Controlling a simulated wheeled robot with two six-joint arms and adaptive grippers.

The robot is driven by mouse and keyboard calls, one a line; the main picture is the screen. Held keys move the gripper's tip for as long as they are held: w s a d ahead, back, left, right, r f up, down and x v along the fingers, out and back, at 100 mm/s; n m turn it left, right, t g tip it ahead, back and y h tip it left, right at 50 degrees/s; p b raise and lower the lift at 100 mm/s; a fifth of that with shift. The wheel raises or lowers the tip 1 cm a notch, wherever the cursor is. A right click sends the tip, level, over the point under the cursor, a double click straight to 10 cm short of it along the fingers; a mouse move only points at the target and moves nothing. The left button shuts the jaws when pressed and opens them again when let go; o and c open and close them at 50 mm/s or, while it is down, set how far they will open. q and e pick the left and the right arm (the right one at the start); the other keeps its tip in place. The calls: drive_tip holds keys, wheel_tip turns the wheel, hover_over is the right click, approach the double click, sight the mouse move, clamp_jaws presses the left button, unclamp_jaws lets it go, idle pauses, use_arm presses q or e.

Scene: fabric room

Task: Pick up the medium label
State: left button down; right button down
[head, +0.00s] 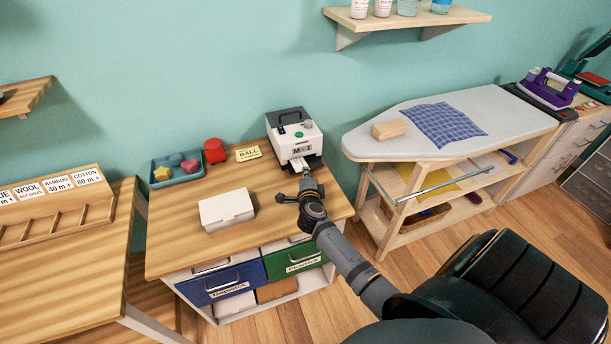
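A white and dark grey label printer (297,137) stands at the back right of the wooden table. Its front reads "M" with further small marks, and it has a green button and a dark handle on top. My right gripper (303,172) is right at the front of the printer, pointing at its lower slot. A small pale piece (299,162) shows between the printer's front and the fingertips; I cannot tell whether it is a label or part of the printer. The fingers are too small to tell whether they are shut on it. My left gripper is out of view.
The wooden table (262,217) also holds a white box (227,209), a blue tray (178,174) of small coloured shapes, a red container (215,150) and a yellow "BALL" card (248,153). An ironing board (470,143) stands to the right.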

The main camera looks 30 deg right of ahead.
drive_tip(key=s+d+r+p, duration=0.3)
drive_tip(key=s+r, duration=0.7)
drive_tip(key=s, duration=0.3)
drive_tip(key=shift+s+d+r, duration=0.25)
drive_tip(key=shift+d, duration=0.1)
